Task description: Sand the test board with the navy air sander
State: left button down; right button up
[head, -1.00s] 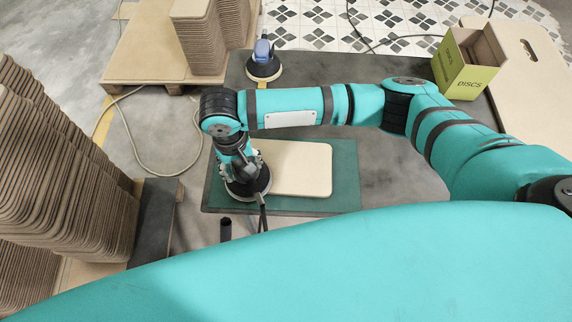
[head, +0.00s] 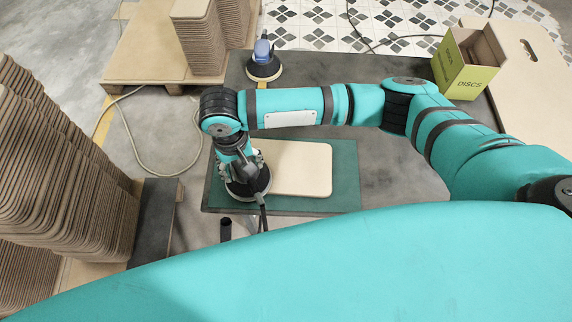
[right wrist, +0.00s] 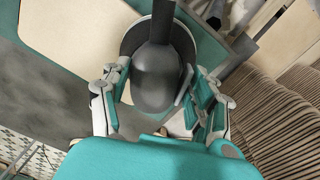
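A dark sander with a round black pad (head: 259,187) stands at the left end of the pale test board (head: 304,168), which lies on a green mat (head: 345,170). My right gripper (head: 242,172) is over this sander. In the right wrist view its fingers (right wrist: 156,88) are on either side of the sander's rounded dark grey body (right wrist: 154,84), very close to it. Whether both pads press on it is unclear. The pad partly overlaps the board (right wrist: 75,45). A second sander, with a blue body (head: 262,50), stands at the table's back. My left gripper is not in view.
A yellow-green disc box (head: 468,75) stands at the table's back right. Stacked curved boards (head: 60,170) are at the left, and more (head: 203,40) stand on a pallet behind. A dark hose (head: 263,215) runs from the sander towards the table's front edge. The dark tabletop (head: 390,165) right of the mat is clear.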

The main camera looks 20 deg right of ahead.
jog(key=o, duration=0.3)
jog(key=shift+o, duration=0.2)
notch_tip(320, 180, up, 12)
jog(key=shift+a, duration=0.2)
